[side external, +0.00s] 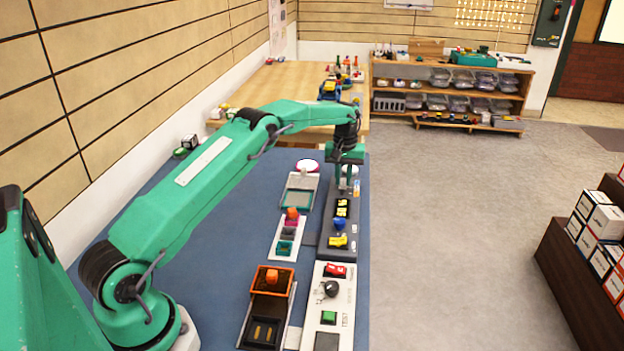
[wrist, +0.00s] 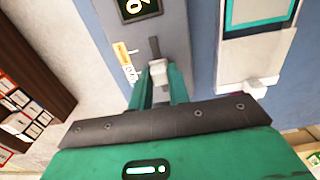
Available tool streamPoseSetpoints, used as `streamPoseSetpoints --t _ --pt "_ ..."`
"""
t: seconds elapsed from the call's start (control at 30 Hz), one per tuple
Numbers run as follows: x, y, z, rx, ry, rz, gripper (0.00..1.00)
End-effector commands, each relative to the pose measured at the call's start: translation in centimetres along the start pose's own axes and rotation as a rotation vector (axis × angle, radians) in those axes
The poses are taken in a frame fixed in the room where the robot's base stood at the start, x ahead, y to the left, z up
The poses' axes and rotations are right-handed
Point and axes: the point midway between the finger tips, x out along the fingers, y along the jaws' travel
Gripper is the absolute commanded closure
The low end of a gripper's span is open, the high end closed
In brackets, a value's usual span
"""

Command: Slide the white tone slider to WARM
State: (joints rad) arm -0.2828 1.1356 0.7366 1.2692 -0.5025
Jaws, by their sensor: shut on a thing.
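The white tone slider (wrist: 158,71) shows in the wrist view as a small white knob on a grey panel (wrist: 177,25). A dark slot (wrist: 154,47) runs from the knob toward the top of the picture. My gripper (wrist: 159,80) has its two green fingers closed on either side of the knob. In the side view my gripper (side external: 345,184) points down at the far end of the grey panel, and its fingers largely hide the knob. Beside the slot is a small label with an orange patch (wrist: 121,52); its lettering is too small to read.
A white panel with a red switch (side external: 335,270) is closer. The blue table's right edge runs close by.

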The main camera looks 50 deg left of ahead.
Motion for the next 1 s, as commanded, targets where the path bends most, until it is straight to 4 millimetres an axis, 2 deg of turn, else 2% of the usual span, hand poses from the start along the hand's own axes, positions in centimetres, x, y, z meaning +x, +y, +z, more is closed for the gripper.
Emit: streamPoseSetpoints --t 0.5,0.93,0.97,1.0 --pt "-0.1 0.1 2.9 0.001 -0.001 0.000 1.00" --pt "0.0 0.1 3.5 0.003 -0.007 -0.004 1.00" --pt "0.0 0.1 3.5 0.003 -0.007 -0.004 0.76" --pt "0.0 0.1 3.5 0.003 -0.006 -0.004 0.68"
